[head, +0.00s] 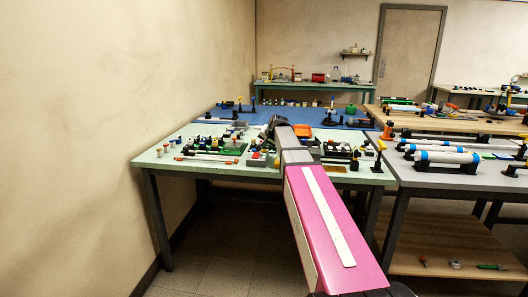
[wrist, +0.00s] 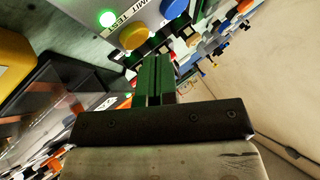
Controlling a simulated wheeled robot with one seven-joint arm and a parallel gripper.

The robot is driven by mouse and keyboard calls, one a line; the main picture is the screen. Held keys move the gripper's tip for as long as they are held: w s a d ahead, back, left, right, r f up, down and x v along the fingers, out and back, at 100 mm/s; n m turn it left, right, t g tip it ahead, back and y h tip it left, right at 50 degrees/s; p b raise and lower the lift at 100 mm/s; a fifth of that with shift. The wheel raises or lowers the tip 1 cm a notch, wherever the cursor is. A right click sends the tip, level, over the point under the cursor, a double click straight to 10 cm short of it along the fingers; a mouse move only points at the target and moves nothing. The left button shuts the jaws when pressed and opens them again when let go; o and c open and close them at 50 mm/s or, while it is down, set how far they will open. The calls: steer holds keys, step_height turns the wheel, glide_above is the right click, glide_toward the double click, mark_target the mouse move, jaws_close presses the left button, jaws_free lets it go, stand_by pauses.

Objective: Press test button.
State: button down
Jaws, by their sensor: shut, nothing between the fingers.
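In the wrist view, a grey control box shows at the top edge. It carries a yellow round button (wrist: 133,37), a blue round button (wrist: 173,8) and a glowing green lamp (wrist: 107,18). Tilted labels sit beside the buttons; the one by the yellow button seems to read TEST, but it is hard to make out. My gripper (wrist: 153,62) has green fingers, shut and empty, pointing toward the box. The fingertips appear just below the yellow button in the picture; I cannot tell whether they touch it. In the head view my arm reaches over the pale green table (head: 160,157) and hides the fingertips.
A yellow object (wrist: 14,58) and a dark clear-sided case (wrist: 60,90) lie left of my gripper in the wrist view. Small parts crowd the table around my arm. An orange tray (head: 302,131) sits behind it. A wall stands at the left.

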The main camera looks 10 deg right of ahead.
mark_target(265, 150)
steer(key=shift+r, duration=0.1)
steer(key=shift+r, duration=2.45)
